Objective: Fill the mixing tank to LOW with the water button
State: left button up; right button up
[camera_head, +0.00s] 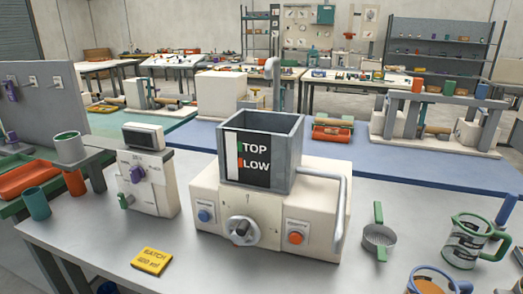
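The mixing tank (289,163) is a grey open-topped box on a cream machine base (322,200). Its front has a black panel with a green mark at TOP and an orange-red mark at LOW (257,165). A pale vertical strip (231,156) runs beside the marks; I cannot make out a water level in it. The blue button (204,216) on the left of the base sits under a small label too small to read surely. A round knob (243,230) is in the middle, and an orange button (296,238) is on the right. Neither gripper shows.
A yellow batch card (152,261) lies in front on the grey table (190,272). A cream device with a dial (148,180) stands left of the machine. A strainer (379,238) and a glass jug (467,243) stand right. The table directly before the machine is clear.

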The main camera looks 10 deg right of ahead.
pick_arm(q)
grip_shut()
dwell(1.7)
